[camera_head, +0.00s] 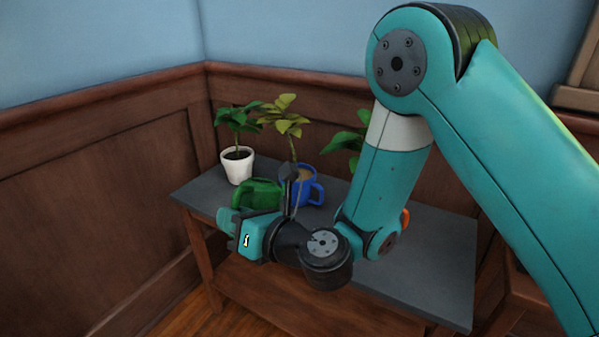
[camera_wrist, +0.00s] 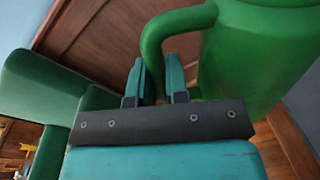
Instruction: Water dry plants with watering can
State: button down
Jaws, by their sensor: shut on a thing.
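The green watering can (camera_head: 258,194) is in front of the plants, over the left part of the table; whether it touches the tabletop I cannot tell. In the wrist view its body (camera_wrist: 262,55) and looped handle (camera_wrist: 165,30) show. My gripper (camera_wrist: 158,80) is shut on the handle. A leafy green plant stands in a white pot (camera_head: 238,167) with dark soil. A yellowish plant (camera_head: 287,122) stands in a blue mug-like pot (camera_head: 305,191) with pale brown soil. A third plant's green leaves (camera_head: 345,141) show; my arm hides most of it.
The dark grey table (camera_head: 430,270) stands against a wood-panelled wall (camera_head: 110,140) in a corner. A small orange thing (camera_head: 405,216) shows partly behind my arm. The table's right part looks clear.

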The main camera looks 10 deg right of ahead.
jog(key=shift+w+d+r+p, duration=0.1)
jog(key=shift+w+r+p, duration=0.1)
jog(key=shift+r+p, duration=0.4)
dwell(1.2)
jog(key=shift+s+a+f+n+b, duration=0.6)
jog(key=shift+s+f+n+b, duration=0.5)
jog(key=shift+f+b, duration=2.65)
jog(key=shift+s+a+f+n+b, duration=0.7)
jog(key=shift+f+n+b, duration=0.6)
jog(key=shift+f+b, duration=2.4)
notch_tip(320, 180, up, 41)
jog(key=p, duration=3.7)
jog(key=shift+s+f+t+y, duration=0.2)
jog(key=shift+t+y, duration=0.1)
jog(key=shift+t, duration=0.1)
jog(key=shift+d, duration=0.1)
